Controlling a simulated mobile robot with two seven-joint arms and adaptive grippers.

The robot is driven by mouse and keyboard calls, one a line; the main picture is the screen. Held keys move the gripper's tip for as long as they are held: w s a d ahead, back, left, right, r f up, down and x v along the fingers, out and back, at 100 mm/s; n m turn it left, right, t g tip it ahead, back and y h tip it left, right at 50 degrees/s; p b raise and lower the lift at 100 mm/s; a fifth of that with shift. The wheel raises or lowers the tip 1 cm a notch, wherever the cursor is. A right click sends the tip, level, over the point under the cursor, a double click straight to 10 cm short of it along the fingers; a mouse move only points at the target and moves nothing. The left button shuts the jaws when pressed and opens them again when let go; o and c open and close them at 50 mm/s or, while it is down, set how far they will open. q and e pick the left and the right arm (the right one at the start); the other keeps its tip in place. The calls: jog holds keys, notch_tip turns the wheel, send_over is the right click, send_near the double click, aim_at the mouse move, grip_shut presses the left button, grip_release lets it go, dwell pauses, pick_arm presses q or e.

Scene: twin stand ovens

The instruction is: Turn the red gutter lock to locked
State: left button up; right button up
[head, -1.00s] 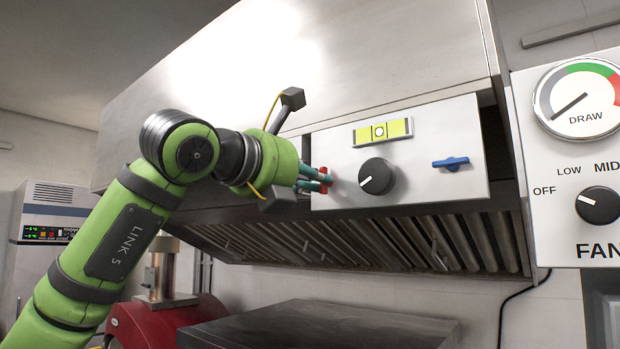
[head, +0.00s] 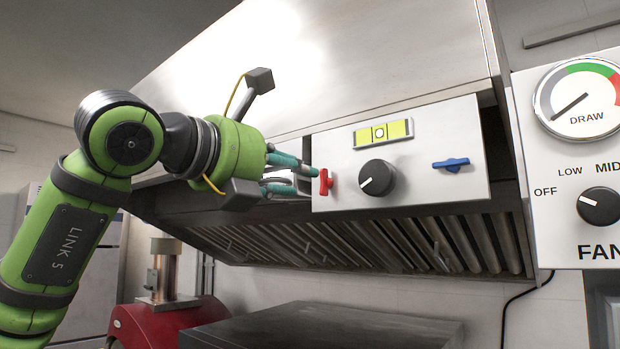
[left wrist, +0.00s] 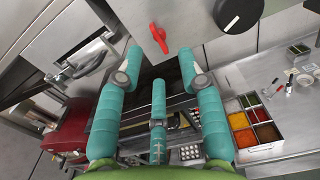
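The red gutter lock (head: 326,182) is a small lever at the left end of the white control panel (head: 425,187). Its handle stands close to upright in the head view. In the left wrist view the red lock (left wrist: 158,38) sits just beyond the fingertips, its handle slightly tilted. My left gripper (head: 304,180) is open, with teal fingers spread apart just left of the lock and nothing between them. In the left wrist view the open fingers (left wrist: 159,62) point towards the panel. My right gripper is not in view.
Right of the lock are a black knob (head: 377,177), a blue lever (head: 450,163) and a yellow-green level (head: 383,132) above. Slanted hood filters (head: 350,245) lie below the panel. A fan panel (head: 570,235) stands at far right. A red machine (head: 150,326) is lower left.

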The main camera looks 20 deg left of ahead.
pick_arm(q)
jog(key=v, duration=0.6)
jog(key=shift+d, duration=0.1)
